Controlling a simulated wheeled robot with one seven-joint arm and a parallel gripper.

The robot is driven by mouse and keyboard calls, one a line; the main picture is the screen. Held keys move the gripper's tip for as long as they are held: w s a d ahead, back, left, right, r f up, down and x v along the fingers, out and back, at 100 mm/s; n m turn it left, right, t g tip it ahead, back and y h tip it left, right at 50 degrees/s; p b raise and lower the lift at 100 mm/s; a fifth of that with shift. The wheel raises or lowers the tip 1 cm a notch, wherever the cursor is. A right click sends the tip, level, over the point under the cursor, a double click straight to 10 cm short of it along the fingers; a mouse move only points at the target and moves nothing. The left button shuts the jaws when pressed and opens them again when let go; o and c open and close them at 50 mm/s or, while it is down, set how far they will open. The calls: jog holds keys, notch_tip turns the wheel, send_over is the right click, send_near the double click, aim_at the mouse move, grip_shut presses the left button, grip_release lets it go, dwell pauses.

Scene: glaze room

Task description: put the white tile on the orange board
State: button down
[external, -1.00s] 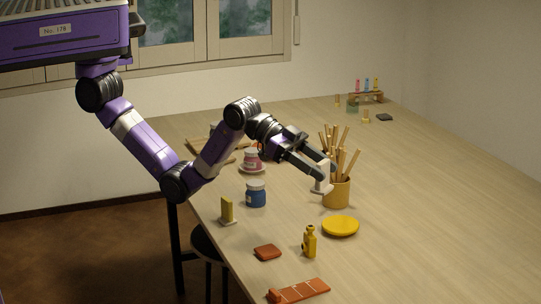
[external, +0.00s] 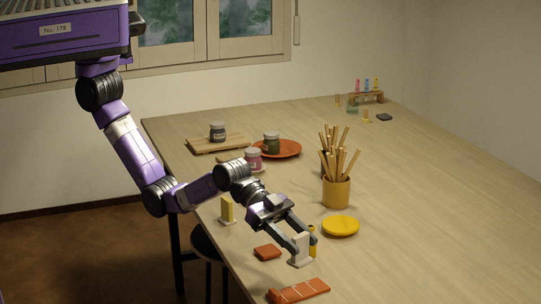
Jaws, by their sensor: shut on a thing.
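My gripper (external: 301,238) is shut on the white tile (external: 300,251), an upright white slab with a wider foot. I cannot tell whether its foot touches the table or hangs just above it. The tile is apart from the board in the picture.
A yellow bottle (external: 313,238) stands close behind my gripper, partly hidden. A red-brown block (external: 267,252) lies left of the tile. A yellow tile (external: 227,210), a yellow disc (external: 340,226) and a brush pot (external: 336,193) stand around. The right side of the table is clear.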

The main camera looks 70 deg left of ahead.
notch_tip(320, 180, down, 8)
jog(key=shift+f, duration=0.1)
dwell(0.4)
jog(key=shift+f, duration=0.1)
jog(key=shift+f, duration=0.15)
jog(key=c, duration=0.7)
grip_release()
jog(key=shift+r, duration=0.35)
jog(key=shift+a, duration=0.25)
jog(key=v, duration=1.1)
jog(key=shift+s+a, duration=0.2)
